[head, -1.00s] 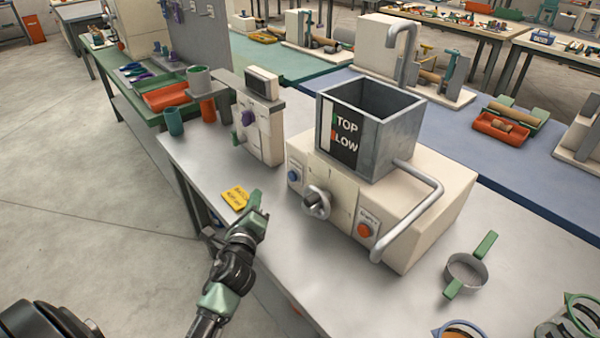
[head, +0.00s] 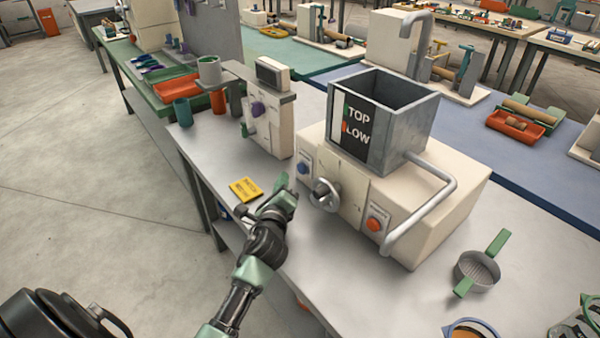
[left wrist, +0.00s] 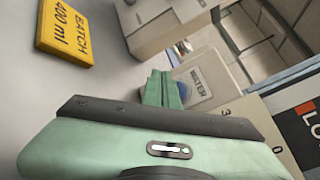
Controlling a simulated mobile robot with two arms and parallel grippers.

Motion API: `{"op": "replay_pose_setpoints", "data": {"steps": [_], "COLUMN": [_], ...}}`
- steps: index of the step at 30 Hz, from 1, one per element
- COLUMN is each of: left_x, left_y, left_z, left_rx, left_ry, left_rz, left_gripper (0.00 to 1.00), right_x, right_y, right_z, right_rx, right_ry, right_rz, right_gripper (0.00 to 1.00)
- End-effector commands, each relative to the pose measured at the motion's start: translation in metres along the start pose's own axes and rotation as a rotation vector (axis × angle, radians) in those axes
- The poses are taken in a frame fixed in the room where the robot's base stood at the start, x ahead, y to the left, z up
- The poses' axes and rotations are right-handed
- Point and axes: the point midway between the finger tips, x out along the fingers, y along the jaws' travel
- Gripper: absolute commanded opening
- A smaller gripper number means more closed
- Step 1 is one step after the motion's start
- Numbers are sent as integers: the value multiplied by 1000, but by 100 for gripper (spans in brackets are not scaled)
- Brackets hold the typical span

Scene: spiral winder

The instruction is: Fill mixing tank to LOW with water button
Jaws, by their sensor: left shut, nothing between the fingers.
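The grey open-topped mixing tank (head: 402,125) sits on a cream machine. Its front gauge (head: 357,125) has a green mark at TOP and an orange mark at LOW. No water shows in the visible part of the inside. The blue water button (head: 303,168) is on the left of the machine's front. My left gripper (head: 285,188) is shut and empty, just in front of and below the button. In the left wrist view, the green fingers (left wrist: 161,88) point at the WATER panel (left wrist: 202,82) and partly hide the blue button (left wrist: 184,91). Contact cannot be told.
A metal knob (head: 325,195) and an orange button (head: 375,224) are also on the machine's front. A yellow card (head: 245,189) reading BATCH 400 ml lies left of my gripper. A strainer (head: 477,268) with green handles lies at right. A bent pipe (head: 425,218) juts forward.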

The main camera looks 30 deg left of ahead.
Motion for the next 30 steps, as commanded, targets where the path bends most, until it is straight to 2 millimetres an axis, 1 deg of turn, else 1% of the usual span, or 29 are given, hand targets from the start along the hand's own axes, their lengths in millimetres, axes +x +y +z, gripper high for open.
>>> {"op": "replay_pose_setpoints", "data": {"steps": [3,9,30], "left_x": [9,16,17], "left_y": [-6,-11,-12], "left_z": [-8,-12,-12], "left_rx": [0,0,1], "left_ry": [0,0,0], "left_rz": [0,1,1], "left_gripper": [0,0,0], "right_x": [4,6,5], "right_y": [-1,-1,0], "right_z": [0,0,0], "right_rx": [0,0,0], "right_ry": [0,1,1], "right_rz": [-1,-1,0], "right_gripper": [0,0,0]}}
